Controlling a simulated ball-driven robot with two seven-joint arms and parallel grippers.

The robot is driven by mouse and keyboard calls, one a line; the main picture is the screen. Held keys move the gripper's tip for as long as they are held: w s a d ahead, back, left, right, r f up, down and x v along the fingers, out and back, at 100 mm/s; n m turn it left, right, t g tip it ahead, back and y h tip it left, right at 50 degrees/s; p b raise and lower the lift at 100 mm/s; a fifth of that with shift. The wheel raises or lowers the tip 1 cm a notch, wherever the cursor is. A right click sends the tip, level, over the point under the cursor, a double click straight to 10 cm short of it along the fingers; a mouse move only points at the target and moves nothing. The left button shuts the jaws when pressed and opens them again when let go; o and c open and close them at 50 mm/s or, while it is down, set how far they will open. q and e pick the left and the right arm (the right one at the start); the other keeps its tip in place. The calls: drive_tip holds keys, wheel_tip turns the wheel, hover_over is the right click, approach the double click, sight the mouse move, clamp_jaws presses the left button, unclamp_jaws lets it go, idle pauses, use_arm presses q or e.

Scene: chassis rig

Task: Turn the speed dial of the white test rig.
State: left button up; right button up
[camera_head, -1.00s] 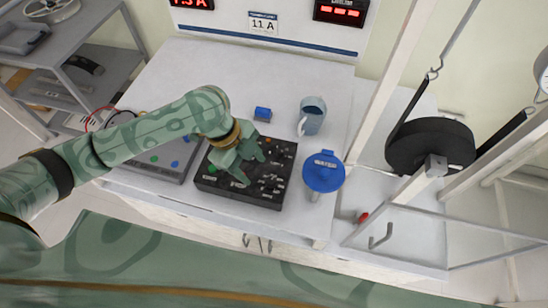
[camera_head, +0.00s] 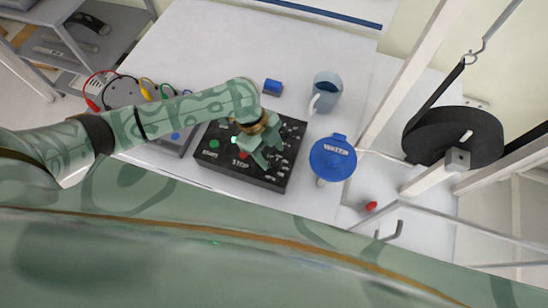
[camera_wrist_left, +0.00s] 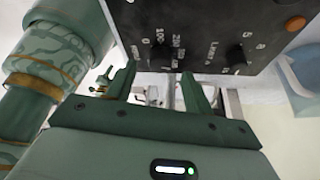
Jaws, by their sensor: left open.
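The black control box (camera_head: 277,177) lies on the white bench, with dials, printed labels, a green button (camera_head: 214,144) and a red stop button (camera_head: 243,155). My left gripper (camera_head: 266,150) is over the box, hiding part of its face. In the left wrist view, a black dial (camera_wrist_left: 164,50) with numbers beside it sits beyond the gap between the open fingers of my left gripper (camera_wrist_left: 160,76). A second dial (camera_wrist_left: 238,58) is right of them. I see nothing held, and cannot tell whether a fingertip touches the box. My right gripper is not in view.
A blue-lidded container (camera_head: 333,157) stands right of the box, and a grey-blue mug (camera_head: 325,92) behind it. A small blue object (camera_head: 273,86) lies behind. A black wheel (camera_head: 453,138) hangs by the white frame at right. The back of the bench is clear.

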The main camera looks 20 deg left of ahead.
sight(274, 159)
use_arm(q)
drive_tip(key=shift+x, duration=1.25)
drive_tip(key=shift+d+f, duration=0.1)
drive_tip(key=shift+f, duration=0.1)
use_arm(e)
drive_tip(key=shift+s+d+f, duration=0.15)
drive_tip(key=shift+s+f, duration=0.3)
